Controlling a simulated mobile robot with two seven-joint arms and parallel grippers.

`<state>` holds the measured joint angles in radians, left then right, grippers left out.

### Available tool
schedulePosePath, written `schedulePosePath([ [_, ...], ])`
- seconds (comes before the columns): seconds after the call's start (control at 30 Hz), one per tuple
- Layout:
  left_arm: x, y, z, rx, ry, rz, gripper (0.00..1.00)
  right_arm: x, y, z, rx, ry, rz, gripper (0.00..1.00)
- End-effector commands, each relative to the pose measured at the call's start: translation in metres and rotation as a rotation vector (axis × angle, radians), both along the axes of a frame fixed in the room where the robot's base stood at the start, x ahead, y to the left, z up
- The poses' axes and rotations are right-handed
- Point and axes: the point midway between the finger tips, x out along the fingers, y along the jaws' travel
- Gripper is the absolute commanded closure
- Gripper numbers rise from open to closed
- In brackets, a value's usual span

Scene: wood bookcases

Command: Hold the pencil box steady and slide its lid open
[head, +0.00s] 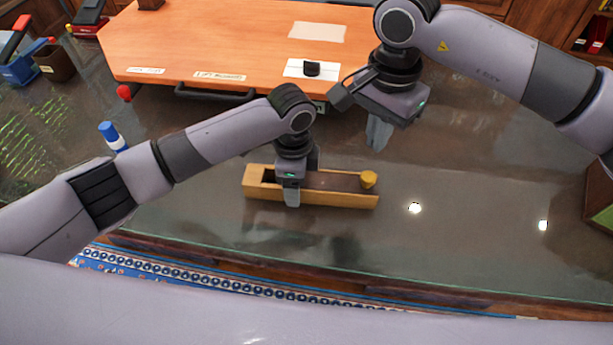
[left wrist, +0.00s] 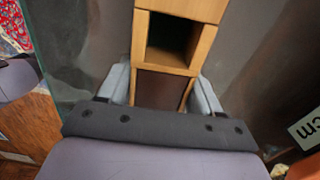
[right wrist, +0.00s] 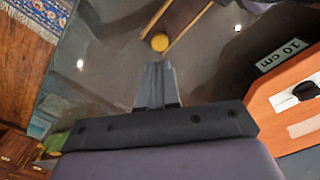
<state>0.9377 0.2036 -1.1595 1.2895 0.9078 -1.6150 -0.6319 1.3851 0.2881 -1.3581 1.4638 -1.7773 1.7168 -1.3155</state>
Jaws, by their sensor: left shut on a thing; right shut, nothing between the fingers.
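The pencil box (head: 335,198) is a long, light wooden box lying near the desk's front edge. Its dark brown lid (head: 335,181) lies between the side walls, with a round yellow knob (head: 368,179) at the right end. An open dark compartment (left wrist: 170,50) shows at the box's other end. My left gripper (head: 292,196) is shut across the box, one finger on each long side; the left wrist view shows both fingers. My right gripper (head: 378,134) is shut and empty, above the desk behind the knob. The right wrist view shows its closed tips (right wrist: 157,68) apart from the knob.
An orange board (head: 210,45) with paper labels and a black block (head: 311,68) lies behind the box. A blue and white cylinder (head: 112,136) stands at left. A brown container (head: 601,195) is at the right edge. The glossy desk right of the box is clear.

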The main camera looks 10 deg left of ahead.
Motion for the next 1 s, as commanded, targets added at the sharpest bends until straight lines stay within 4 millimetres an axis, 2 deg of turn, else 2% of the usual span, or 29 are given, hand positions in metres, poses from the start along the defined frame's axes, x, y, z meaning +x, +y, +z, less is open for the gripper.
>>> schedulePosePath([
  [0.17, 0.000, 0.000, 0.000, 0.000, -0.001, 0.000, 0.77, -0.019, 0.028, 0.002, -0.124, -0.058, 0.214, 1.00],
  [0.3, 0.000, 0.000, 0.000, 0.000, -0.001, 0.000, 0.77, -0.039, 0.049, 0.003, -0.297, -0.129, 0.462, 1.00],
  [0.5, 0.000, 0.000, 0.001, 0.000, -0.001, 0.000, 0.77, -0.055, 0.068, -0.008, -0.484, -0.237, 0.657, 1.00],
  [0.77, 0.000, 0.000, 0.001, -0.001, -0.001, 0.000, 0.77, -0.058, 0.073, -0.016, -0.577, -0.299, 0.742, 1.00],
  [1.0, 0.000, 0.000, 0.001, -0.001, -0.002, 0.000, 0.77, -0.042, 0.058, -0.046, -0.576, -0.296, 0.739, 1.00],
])
